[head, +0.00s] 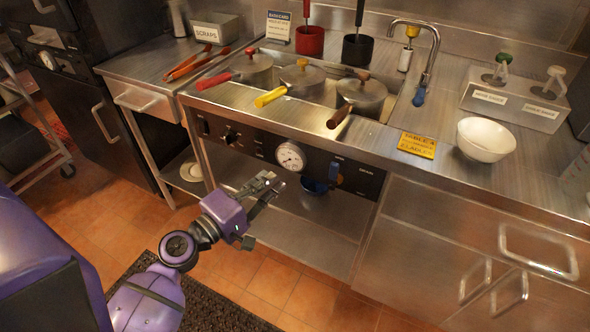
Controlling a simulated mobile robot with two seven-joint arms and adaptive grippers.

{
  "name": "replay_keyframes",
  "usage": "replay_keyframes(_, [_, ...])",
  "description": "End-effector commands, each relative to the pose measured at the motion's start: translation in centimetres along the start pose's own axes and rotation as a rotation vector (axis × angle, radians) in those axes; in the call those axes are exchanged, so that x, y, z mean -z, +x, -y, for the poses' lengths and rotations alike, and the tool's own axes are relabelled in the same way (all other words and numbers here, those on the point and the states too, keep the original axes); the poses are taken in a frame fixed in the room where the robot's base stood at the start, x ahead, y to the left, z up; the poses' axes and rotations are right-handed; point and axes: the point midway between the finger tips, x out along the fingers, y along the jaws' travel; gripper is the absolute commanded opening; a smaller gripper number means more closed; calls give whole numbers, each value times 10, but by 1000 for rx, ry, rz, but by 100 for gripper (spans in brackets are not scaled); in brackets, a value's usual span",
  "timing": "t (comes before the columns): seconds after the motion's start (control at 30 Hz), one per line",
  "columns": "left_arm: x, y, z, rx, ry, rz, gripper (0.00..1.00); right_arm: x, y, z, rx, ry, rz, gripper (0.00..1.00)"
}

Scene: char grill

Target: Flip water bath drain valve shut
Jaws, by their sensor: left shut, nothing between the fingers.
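The water bath (385,107) is set into the steel counter and holds several lidded pots. Its black front panel (262,147) carries a round white dial gauge (290,156) and the word DRAIN at its right. My left gripper (275,184) is shut and empty, in front of the panel, below and left of the gauge. It looks apart from the blue handle. My right gripper is not in view.
The pot handles, red (214,80), yellow (270,96) and brown (338,118), stick out toward the counter's front edge. An open lower shelf (300,229) lies under the panel.

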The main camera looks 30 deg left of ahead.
Motion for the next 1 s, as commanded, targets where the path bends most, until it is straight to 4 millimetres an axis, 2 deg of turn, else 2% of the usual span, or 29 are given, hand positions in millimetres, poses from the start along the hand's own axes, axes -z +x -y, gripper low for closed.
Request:
replay_keyframes(0.17, [0,27,-5,-6,0,2,0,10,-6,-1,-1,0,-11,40])
replay_keyframes(0.5, [0,99,-5,-5,0,1,0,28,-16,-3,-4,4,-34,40])
replay_keyframes(0.6, [-18,101,-4,-3,-2,2,0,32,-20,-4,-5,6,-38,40])
replay_keyframes(0.73, [-31,104,-3,-2,0,0,0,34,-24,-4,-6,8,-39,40])
replay_keyframes(1.0, [-39,105,0,1,2,0,0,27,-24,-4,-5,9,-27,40])
